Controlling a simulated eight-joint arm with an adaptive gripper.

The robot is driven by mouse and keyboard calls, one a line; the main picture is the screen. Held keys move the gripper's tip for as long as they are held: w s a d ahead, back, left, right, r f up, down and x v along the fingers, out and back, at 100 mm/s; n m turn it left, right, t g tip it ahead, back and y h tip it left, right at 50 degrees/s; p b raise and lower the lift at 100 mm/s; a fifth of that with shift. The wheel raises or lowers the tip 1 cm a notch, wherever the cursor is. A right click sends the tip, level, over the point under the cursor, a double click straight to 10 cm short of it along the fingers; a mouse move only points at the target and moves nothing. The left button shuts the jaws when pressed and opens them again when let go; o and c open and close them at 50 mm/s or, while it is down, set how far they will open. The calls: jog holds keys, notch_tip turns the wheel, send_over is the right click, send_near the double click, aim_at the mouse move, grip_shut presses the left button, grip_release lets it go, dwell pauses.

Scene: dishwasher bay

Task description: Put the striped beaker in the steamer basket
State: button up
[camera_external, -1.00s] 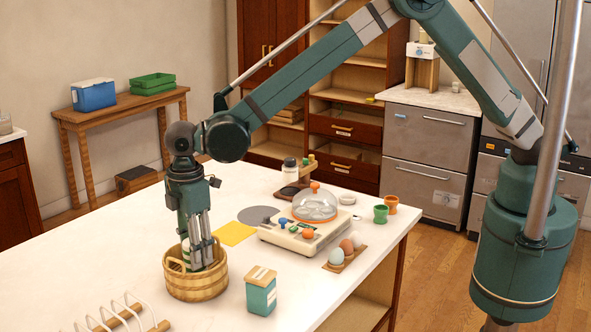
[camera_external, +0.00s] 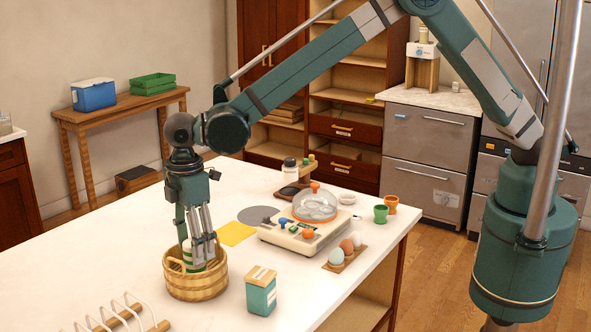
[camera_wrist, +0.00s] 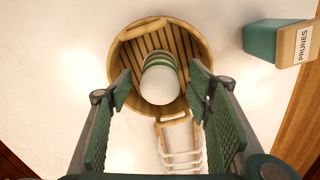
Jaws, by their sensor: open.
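The striped beaker (camera_external: 187,254), white with green bands, stands inside the round wooden steamer basket (camera_external: 197,289). In the wrist view the beaker (camera_wrist: 160,85) shows within the rim of the basket (camera_wrist: 118,122), with the slatted floor visible behind it. My gripper (camera_external: 203,240) is just above the basket, pointing down. In the wrist view its two green pads stand apart on either side of the beaker, with a visible gap on each side. My gripper is open. The beaker's base is hidden by the basket wall in the outside view.
A teal prunes box (camera_external: 261,293) stands right of the basket. A white wire rack (camera_external: 125,312) is at the front left. An egg cooker (camera_external: 305,233) and eggs on a wooden holder (camera_external: 337,261) are further right. The counter left of the basket is clear.

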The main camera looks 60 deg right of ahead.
notch_tip(320, 180, up, 10)
jog(key=shift+b, duration=0.3)
dwell(0.8)
jog(key=shift+d+r, duration=0.1)
